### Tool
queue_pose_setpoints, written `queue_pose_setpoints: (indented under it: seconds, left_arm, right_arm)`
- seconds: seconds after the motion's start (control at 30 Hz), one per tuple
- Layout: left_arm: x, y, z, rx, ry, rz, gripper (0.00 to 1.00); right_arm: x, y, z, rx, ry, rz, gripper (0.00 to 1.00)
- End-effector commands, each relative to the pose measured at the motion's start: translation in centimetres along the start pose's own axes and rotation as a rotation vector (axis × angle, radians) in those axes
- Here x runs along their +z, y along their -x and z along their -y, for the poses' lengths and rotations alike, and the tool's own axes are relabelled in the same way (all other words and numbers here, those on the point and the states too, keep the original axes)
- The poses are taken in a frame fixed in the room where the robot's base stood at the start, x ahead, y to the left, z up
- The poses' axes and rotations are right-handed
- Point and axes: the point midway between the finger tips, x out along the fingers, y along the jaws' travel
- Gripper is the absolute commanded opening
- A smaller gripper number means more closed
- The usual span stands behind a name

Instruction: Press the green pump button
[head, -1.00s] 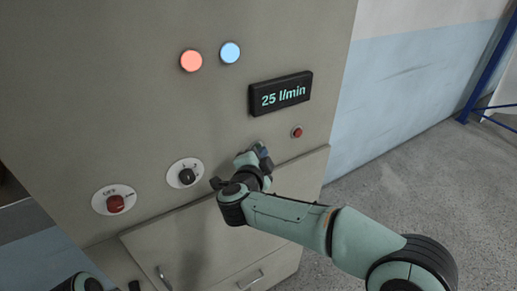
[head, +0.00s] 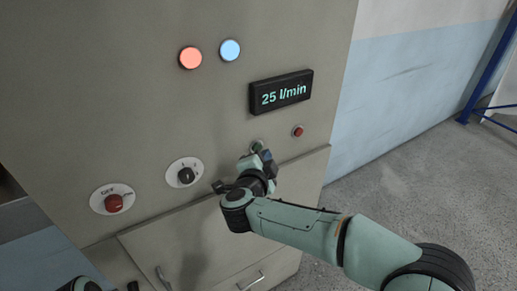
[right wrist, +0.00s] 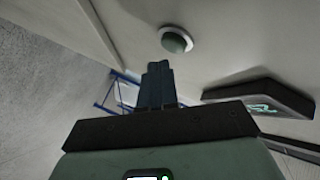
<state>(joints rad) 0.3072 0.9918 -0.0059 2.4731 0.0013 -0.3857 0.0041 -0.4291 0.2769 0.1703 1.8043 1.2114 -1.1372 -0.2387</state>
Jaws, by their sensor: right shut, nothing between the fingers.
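The green pump button (head: 257,146) sits on the beige panel, below the display, partly hidden by my right gripper. In the right wrist view the round green button (right wrist: 175,41) with its pale ring shows clearly, ahead of the fingertips and apart from them in the picture. My right gripper (head: 266,157) is shut and empty, just below and right of the button in the head view. Its closed blue-grey fingers (right wrist: 157,83) point toward the panel. Dark parts of my left arm show at the bottom left edge of the head view; its jaws cannot be made out.
The display (head: 281,91) reads 25 l/min. A small red button (head: 298,131) is right of the green one. A black knob (head: 186,175) and a red knob (head: 114,202) are to the left. Orange (head: 190,58) and blue (head: 230,50) round lights are above. Drawers are below.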

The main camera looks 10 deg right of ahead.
Motion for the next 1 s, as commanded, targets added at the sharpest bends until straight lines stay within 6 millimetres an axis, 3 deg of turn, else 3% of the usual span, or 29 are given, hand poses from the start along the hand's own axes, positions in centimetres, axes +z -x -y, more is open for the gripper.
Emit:
queue_pose_setpoints:
  seconds: [0.5,1.0]
  left_arm:
    - [1.0,-2.3,1.2,-0.005,0.005,0.015,0.43]
    - [1.0,-2.3,1.2,-0.005,0.005,0.015,0.43]
  right_arm:
    - [-2.3,3.2,-2.4,0.0,0.0,0.001,0.0]
    - [-2.5,3.5,-2.5,0.0,0.0,0.0,0.0]
